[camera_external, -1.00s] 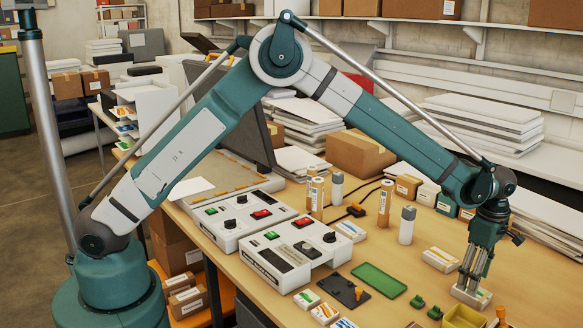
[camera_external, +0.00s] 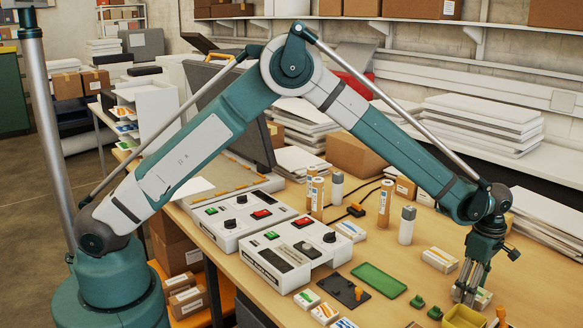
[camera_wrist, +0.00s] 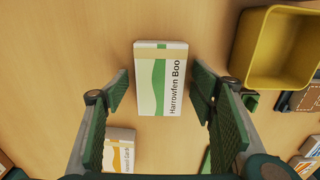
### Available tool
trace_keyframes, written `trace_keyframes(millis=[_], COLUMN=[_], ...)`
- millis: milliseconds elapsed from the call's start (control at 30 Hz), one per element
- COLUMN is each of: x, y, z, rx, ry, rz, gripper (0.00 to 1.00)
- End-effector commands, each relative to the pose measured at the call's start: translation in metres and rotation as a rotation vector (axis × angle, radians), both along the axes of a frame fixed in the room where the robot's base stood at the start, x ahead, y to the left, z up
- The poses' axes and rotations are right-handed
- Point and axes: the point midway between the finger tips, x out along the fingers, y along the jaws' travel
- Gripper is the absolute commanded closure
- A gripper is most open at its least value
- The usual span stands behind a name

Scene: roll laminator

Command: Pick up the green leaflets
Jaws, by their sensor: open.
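The green leaflets (camera_wrist: 147,82) are a white stack with green waves and the print "Harrowfen Boo". In the wrist view they lie flat on the table between the two fingers of my gripper (camera_wrist: 160,96). The fingers are open, one on each side, with a visible gap to the stack. In the external view my gripper (camera_external: 467,296) points down at the right of the table, and the leaflets (camera_external: 484,299) are partly hidden behind its fingers.
A yellow bin (camera_wrist: 272,50) stands right of the leaflets. A second white stack with orange-yellow print (camera_wrist: 119,150) lies near the left finger. A green tray (camera_external: 379,279), grey-capped bottle (camera_external: 407,226) and control boxes (camera_external: 290,252) stand to the left. Bare table surrounds the leaflets.

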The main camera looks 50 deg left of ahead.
Motion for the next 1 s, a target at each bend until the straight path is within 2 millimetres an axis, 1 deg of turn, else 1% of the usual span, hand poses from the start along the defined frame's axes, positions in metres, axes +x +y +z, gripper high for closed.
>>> trace_keyframes(millis=[67,167,300,333,567,733,867,1000], x=[0.000,0.000,0.000,0.000,0.000,0.000,0.000,0.000], y=[0.000,0.000,0.000,0.000,0.000,0.000,0.000,0.000], z=[0.000,0.000,0.000,0.000,0.000,0.004,0.014,0.030], rx=[0.000,0.000,0.000,0.000,0.000,0.000,0.000,0.000], ry=[0.000,0.000,0.000,0.000,0.000,0.000,0.000,0.000], rz=[0.000,0.000,0.000,0.000,0.000,0.000,0.000,0.000], gripper=[0.44,0.56,0.74,0.76,0.76,0.76,0.76,0.76])
